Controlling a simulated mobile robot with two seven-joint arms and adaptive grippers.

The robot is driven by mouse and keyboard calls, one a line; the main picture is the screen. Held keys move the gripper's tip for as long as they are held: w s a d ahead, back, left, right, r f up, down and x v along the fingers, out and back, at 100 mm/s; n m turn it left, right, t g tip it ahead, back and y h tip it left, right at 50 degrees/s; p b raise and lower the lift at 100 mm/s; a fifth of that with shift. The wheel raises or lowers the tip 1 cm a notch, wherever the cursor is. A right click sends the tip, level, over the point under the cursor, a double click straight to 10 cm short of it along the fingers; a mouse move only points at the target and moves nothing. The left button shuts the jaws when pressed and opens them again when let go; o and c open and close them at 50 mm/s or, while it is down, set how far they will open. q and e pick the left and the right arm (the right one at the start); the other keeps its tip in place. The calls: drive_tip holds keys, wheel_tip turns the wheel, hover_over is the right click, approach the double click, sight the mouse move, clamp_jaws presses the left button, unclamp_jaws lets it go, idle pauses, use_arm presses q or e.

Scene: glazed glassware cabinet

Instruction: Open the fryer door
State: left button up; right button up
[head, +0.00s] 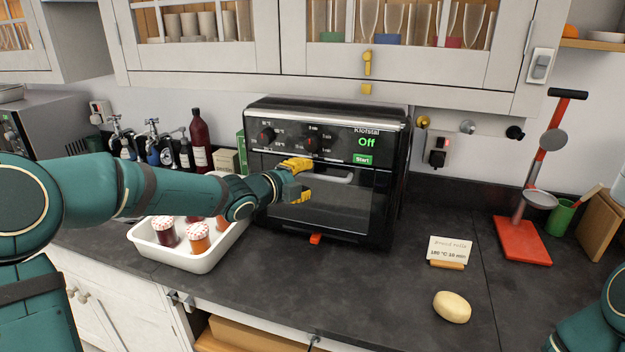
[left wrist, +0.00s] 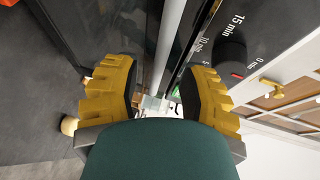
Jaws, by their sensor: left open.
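The black fryer (head: 330,215) stands on the dark counter, its display reading "Off". Its glass-fronted door looks shut, with a pale horizontal handle (head: 338,177) near the door's top. My left gripper (head: 303,181) is open in front of the fryer, at the left end of the handle. In the left wrist view, the yellow fingers of my left gripper (left wrist: 160,85) are spread, and the handle bar (left wrist: 170,40) runs between them; I cannot tell whether they touch it. My right gripper is out of view; only part of my right arm shows at lower right.
A white tray (head: 190,262) with several lidded jars sits left of the fryer, below my left arm. A red stand (head: 522,240) is farther right. The counter before the fryer is mostly clear.

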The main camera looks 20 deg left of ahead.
sight(311, 177)
use_arm(q)
drive_tip(key=shift+x, duration=1.6)
clamp_jaws()
